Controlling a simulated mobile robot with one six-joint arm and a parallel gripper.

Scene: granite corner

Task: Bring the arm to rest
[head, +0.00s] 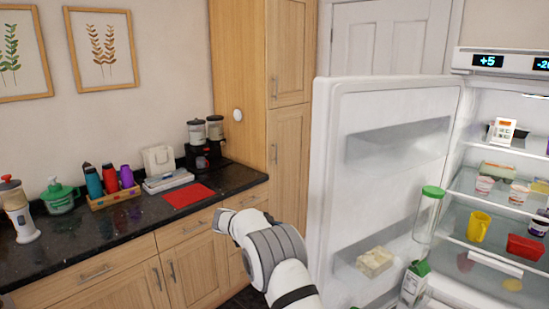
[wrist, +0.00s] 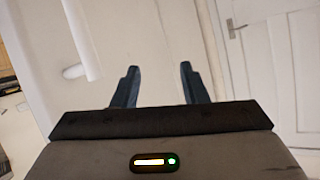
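My arm shows in the head view as a white and grey link reaching up from the bottom middle, in front of the cabinets and left of the open fridge door (head: 388,110). My gripper's fingers are hidden from the head view. In the wrist view my gripper (wrist: 158,85) shows two dark fingers standing apart with nothing between them. A pale, plain surface lies beyond the fingers there, and a white panelled door (wrist: 285,60) is at the right.
The fridge (head: 500,150) stands open at the right with food on its shelves. A dark granite counter (head: 110,235) at the left holds a red mat (head: 188,195), a coffee machine (head: 205,150), bottles in a wooden tray and a green-lidded pot (head: 60,197). A tall wooden cabinet (head: 285,130) stands behind.

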